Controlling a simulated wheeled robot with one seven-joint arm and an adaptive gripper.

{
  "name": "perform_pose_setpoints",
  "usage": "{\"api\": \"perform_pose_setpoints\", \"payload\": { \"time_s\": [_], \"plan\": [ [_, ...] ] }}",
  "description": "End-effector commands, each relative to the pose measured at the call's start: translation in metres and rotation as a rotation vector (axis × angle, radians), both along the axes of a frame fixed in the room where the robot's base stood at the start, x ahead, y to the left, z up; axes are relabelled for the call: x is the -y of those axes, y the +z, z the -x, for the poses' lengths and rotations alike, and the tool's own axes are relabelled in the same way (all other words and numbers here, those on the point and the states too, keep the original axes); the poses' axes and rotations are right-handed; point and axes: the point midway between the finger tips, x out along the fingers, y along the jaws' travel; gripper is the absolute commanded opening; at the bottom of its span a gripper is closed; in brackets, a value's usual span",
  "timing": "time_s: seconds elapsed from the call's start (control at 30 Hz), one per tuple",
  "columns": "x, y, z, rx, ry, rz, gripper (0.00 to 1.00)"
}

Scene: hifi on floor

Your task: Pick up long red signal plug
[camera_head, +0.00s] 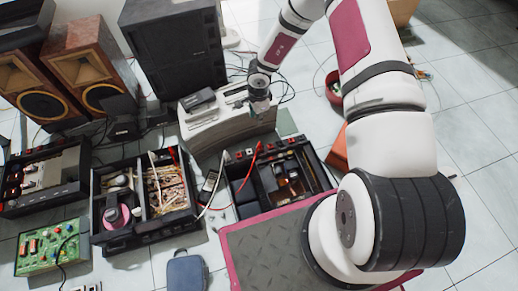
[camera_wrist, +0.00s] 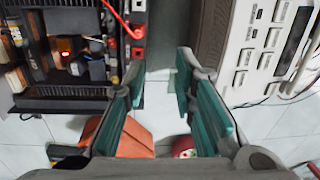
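A red cable (camera_head: 257,158) with a red plug-like end (camera_wrist: 137,31) runs to the edge of an open black amplifier (camera_head: 275,177); the amplifier also shows in the wrist view (camera_wrist: 60,95). In the head view my gripper (camera_head: 260,92) is over the grey device, up and right of the cable.
A grey device with buttons (camera_wrist: 262,45) stands close to my right finger. An orange object (camera_wrist: 118,135) and a red round container (camera_head: 334,88) are nearby. Other open units (camera_head: 143,200), speakers (camera_head: 85,65) and loose cables crowd the left. Tiled floor at right is mostly clear.

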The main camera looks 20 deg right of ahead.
Motion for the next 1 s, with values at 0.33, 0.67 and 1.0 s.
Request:
{"api": "perform_pose_setpoints", "payload": {
  "time_s": [0.33, 0.67, 1.0],
  "plan": [
    [-0.002, -0.06, 0.03, -0.104, -0.078, 0.0, 0.25],
    [-0.002, -0.119, 0.03, -0.102, -0.076, 0.0, 0.25],
    [-0.001, -0.139, 0.028, -0.1, -0.077, 0.0, 0.25]
  ]
}}
